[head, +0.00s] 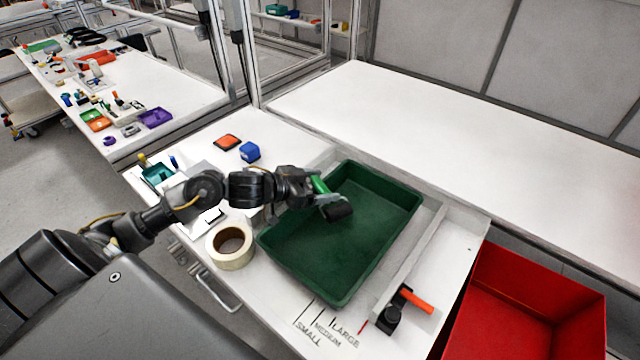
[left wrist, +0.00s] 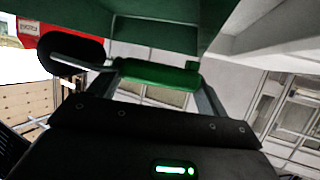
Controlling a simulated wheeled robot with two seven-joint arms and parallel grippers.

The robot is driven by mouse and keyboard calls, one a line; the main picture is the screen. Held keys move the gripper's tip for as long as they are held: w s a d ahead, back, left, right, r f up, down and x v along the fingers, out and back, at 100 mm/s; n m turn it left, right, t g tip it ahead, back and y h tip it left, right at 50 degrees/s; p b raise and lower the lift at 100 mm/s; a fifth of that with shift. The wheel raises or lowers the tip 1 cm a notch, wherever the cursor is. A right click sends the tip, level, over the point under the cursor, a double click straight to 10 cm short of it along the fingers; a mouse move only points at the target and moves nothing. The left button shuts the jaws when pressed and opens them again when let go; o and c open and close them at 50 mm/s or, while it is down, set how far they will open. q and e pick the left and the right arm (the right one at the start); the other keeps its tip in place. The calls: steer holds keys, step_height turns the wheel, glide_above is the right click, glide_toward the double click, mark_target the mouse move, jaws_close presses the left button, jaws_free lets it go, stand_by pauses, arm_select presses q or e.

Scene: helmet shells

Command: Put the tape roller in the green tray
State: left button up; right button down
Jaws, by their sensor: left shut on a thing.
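The tape roller (head: 338,211) has a green handle and a black roller head. My left gripper (head: 314,189) is shut on its green handle, over the left part of the green tray (head: 375,230). In the left wrist view the green handle (left wrist: 165,73) lies between the fingers, with the black head sticking out to the left. The tray (left wrist: 150,30) shows beyond it at the top of that view. The tray is otherwise empty in what I see. I cannot tell the exact gap between roller and tray. My right gripper is not in view.
A roll of cream tape (head: 230,246) stands beside the tray's left corner. A black and orange tool (head: 391,316) lies at the front right. A red bin (head: 535,310) stands right of the table.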

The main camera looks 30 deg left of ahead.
arm_select(q)
steer(key=shift+s+f, duration=0.1)
steer(key=shift+f, duration=0.2)
steer(key=o, duration=1.1)
steer(key=shift+d+f, duration=0.1)
steer(key=shift+f, duration=0.05)
steer(key=shift+c, duration=0.2)
steer(key=shift+s+f, duration=0.1)
steer(key=r+v, duration=0.1)
steer(key=v, duration=1.1)
steer(key=shift+w+r, duration=0.25)
steer(key=shift+r, duration=0.15)
